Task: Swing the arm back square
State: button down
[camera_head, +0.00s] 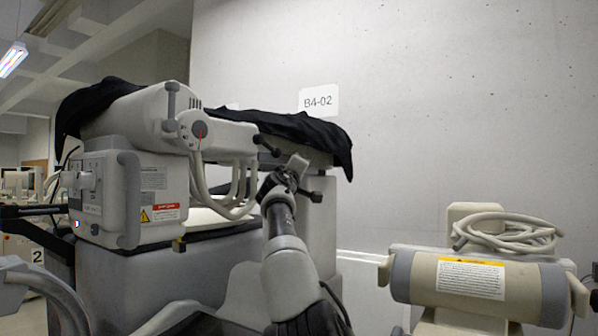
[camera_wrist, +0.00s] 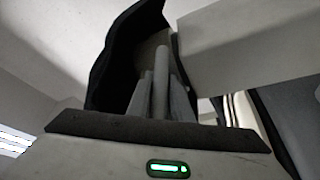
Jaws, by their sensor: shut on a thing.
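The cart's pale arm (camera_head: 225,135) lies across the top of the covered cart, partly under a black cover (camera_head: 318,133). In the wrist view my gripper (camera_wrist: 161,100) is shut on a slim grey bar (camera_wrist: 161,62), apparently a handle of the arm. The fingers hide its lower part. A pale boxy part (camera_wrist: 245,45) is close on the right, and the black cover (camera_wrist: 110,60) hangs on the left.
A grey control box (camera_head: 105,195) with a red warning label hangs on the cart's left side. A beige cylindrical unit (camera_head: 470,290) with coiled hose (camera_head: 508,232) stands at right. The concrete wall (camera_head: 450,110), with a B4-02 sign (camera_head: 318,102), is close behind.

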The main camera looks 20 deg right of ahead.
jog(key=shift+s+d+f, duration=0.1)
jog(key=shift+s+d, duration=0.05)
jog(key=shift+d, duration=0.45)
jog(key=c, duration=1.9)
grip_release()
jog(key=shift+d, duration=0.1)
jog(key=shift+o, duration=1.4)
jog(key=shift+d, duration=0.35)
jog(key=shift+a, duration=0.3)
jog(key=shift+s+a+f+b, duration=0.2)
jog(key=shift+a+b, duration=0.1)
jog(key=shift+b, duration=0.3)
jog(key=b+v, duration=0.4)
jog(key=v, duration=1.2)
jog(key=shift+s+a+r, duration=0.2)
jog(key=shift+s+a, duration=0.05)
jog(key=shift+s, duration=0.05)
